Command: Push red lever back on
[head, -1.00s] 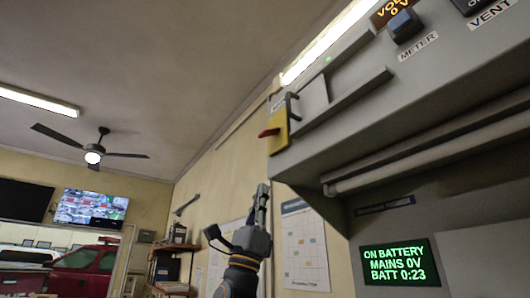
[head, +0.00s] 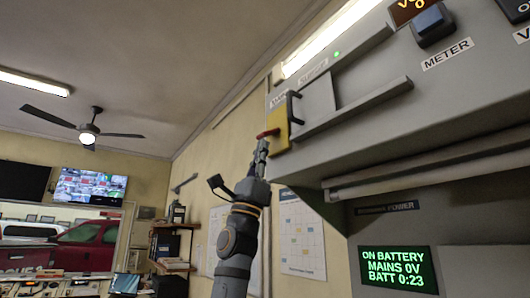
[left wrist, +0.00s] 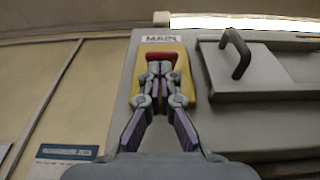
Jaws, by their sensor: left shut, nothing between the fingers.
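The red lever (head: 267,133) sticks out from a yellow plate (head: 282,140) on the end of the grey overhead cabinet. It also shows in the left wrist view (left wrist: 161,56), under the label MAIN (left wrist: 161,38). My left gripper (head: 262,147) is shut and empty, pointing up with its fingertips just under the lever. In the left wrist view its fingertips (left wrist: 159,70) overlap the lower edge of the red lever and hide part of the plate. I cannot tell whether they touch the lever. My right gripper is not in view.
A dark handle (head: 292,106) sits on the cabinet close right of the plate, with a protruding rail (head: 350,108) beyond. The green screen (head: 399,269) reads ON BATTERY, MAINS 0V, BATT 0:23. A wall calendar (head: 301,237) hangs behind my arm. Left of the arm is free air.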

